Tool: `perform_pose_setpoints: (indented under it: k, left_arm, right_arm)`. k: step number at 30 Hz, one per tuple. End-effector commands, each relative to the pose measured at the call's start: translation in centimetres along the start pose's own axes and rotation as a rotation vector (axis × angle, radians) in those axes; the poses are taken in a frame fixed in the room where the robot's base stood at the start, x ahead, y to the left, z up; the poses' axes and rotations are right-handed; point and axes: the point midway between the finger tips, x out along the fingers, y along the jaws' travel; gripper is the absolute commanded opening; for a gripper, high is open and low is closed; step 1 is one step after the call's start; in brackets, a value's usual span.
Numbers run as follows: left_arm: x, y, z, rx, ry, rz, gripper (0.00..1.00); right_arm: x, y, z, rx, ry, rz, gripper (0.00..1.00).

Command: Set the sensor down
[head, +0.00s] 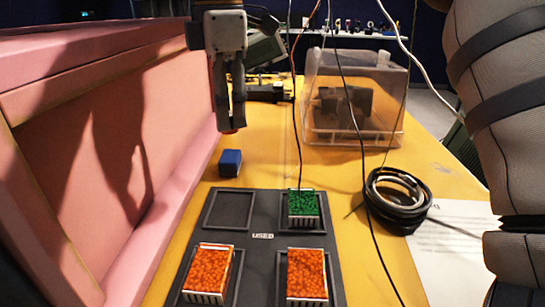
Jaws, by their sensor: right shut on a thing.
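My right gripper (231,122) points straight down in the upper left middle of the head view. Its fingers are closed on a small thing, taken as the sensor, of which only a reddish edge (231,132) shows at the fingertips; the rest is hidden. It hangs above and behind a blue block (230,163) on the yellow table. A dark tray (262,238) marked USED has a green-topped block (303,206) at back right and orange-topped blocks at front left (209,272) and front right (307,274). Its back left frame (228,209) is empty. My left gripper is not in view.
A pink foam wall (120,150) stands along the left. A clear plastic box (355,100) stands behind the tray. A coil of black cable (398,198) lies right of the tray, by a white paper sheet (452,250). Thin wires hang across the middle.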

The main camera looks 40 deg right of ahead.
Motion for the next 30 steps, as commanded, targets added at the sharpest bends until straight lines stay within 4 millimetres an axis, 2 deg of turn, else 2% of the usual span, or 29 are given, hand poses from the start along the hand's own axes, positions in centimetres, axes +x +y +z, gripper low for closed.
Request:
perform_pose_setpoints:
  k: [2, 8, 11, 15, 23, 27, 30]
  left_arm:
    - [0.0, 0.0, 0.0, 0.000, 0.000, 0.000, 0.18]
    - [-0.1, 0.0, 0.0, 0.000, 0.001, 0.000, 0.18]
    - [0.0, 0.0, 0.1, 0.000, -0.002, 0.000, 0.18]
    - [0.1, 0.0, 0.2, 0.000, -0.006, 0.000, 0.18]
    - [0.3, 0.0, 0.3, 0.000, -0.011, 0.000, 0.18]
    - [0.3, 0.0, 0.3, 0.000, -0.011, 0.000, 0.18]
    - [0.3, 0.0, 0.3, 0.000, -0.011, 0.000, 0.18]
  right_arm:
    - [0.2, 0.1, 0.7, 0.002, 0.002, -0.001, 0.00]
    - [2.9, 1.6, 6.3, 0.004, 0.004, -0.001, 0.00]
    - [4.5, 2.4, 9.3, 0.004, 0.004, -0.004, 0.00]
    - [7.7, 3.0, 11.6, 0.000, 0.002, -0.005, 0.00]
    - [10.3, 3.6, 13.7, 0.001, 0.000, -0.003, 0.00]
    - [12.9, 3.5, 13.5, -0.002, 0.000, -0.003, 0.00]
    - [13.1, 3.6, 13.5, -0.001, 0.001, 0.001, 0.00]
